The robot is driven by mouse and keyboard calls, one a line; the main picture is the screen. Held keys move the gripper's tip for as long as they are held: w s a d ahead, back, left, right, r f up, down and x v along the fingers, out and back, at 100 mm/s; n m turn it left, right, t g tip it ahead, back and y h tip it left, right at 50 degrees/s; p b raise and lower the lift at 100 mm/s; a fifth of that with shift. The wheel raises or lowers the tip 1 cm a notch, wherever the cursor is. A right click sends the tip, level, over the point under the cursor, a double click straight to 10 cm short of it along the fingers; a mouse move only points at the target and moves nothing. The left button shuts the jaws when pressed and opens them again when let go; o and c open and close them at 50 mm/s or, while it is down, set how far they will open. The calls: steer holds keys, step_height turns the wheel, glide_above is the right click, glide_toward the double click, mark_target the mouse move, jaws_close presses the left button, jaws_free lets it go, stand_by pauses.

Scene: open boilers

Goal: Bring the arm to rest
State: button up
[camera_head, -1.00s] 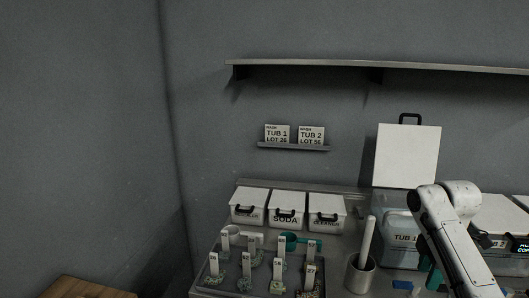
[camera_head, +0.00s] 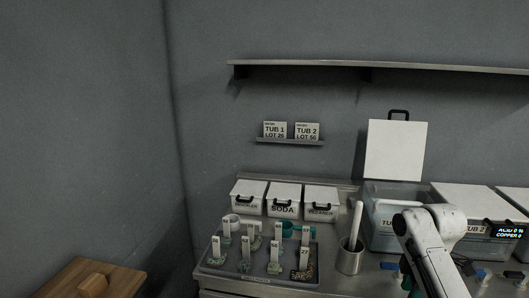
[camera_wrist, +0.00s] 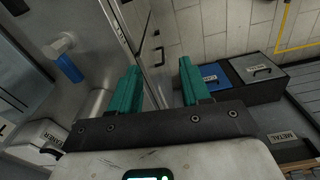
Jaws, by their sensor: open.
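My gripper (camera_wrist: 160,82) shows in the wrist view with its two teal fingers apart and nothing between them. In the head view my white arm is bent at the lower right, in front of the tubs. The gripper itself is not clear in that view.
Tub 1 (camera_head: 376,237) stands with its white lid (camera_head: 395,150) raised. Tub 2 (camera_head: 478,249) is closed. A tray (camera_head: 236,275) of labelled pieces and a steel pot (camera_head: 350,259) stand on the counter. Low dark bins (camera_wrist: 247,80) show at right in the wrist view.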

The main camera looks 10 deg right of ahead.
steer(key=s+a+f+m+y+b, duration=0.1)
steer(key=s+a+f+m, duration=0.6)
steer(key=s+a+f, duration=0.8)
steer(key=s+d+f+m+h, duration=0.1)
steer(key=s+m, duration=0.6)
steer(key=s, duration=1.4)
steer(key=shift+s+d+t+h+b, duration=0.15)
steer(key=shift+d+t+h+b, duration=0.15)
steer(key=shift+d+b, duration=0.15)
